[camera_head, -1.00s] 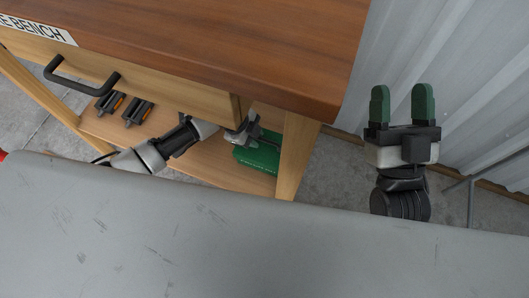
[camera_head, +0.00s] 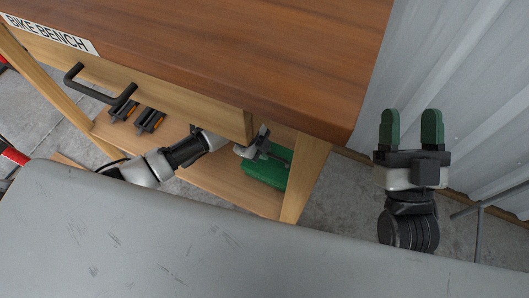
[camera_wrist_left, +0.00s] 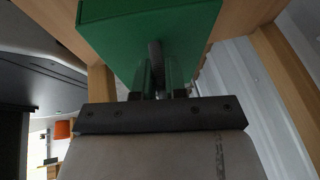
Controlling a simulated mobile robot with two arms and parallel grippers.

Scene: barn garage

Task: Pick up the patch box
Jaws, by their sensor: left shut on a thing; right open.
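The green patch box (camera_head: 264,173) is at the right end of the bench's lower shelf in the head view, partly hidden by the bench and my left gripper. My left gripper (camera_head: 268,146) reaches under the bench top and is shut on the box. In the left wrist view the box (camera_wrist_left: 190,25) fills the top middle, with the left gripper's fingers (camera_wrist_left: 158,75) closed at its near side around a dark, narrow part. Whether the box is clear of the shelf cannot be told. My right gripper (camera_head: 411,128) is open and empty, right of the bench.
The wooden bench top (camera_head: 250,50) overhangs the lower shelf (camera_head: 225,182). A bench leg (camera_head: 306,178) stands just right of the box. Black pedals (camera_head: 149,120) lie farther left on the shelf. A corrugated metal wall (camera_head: 470,90) is at the right.

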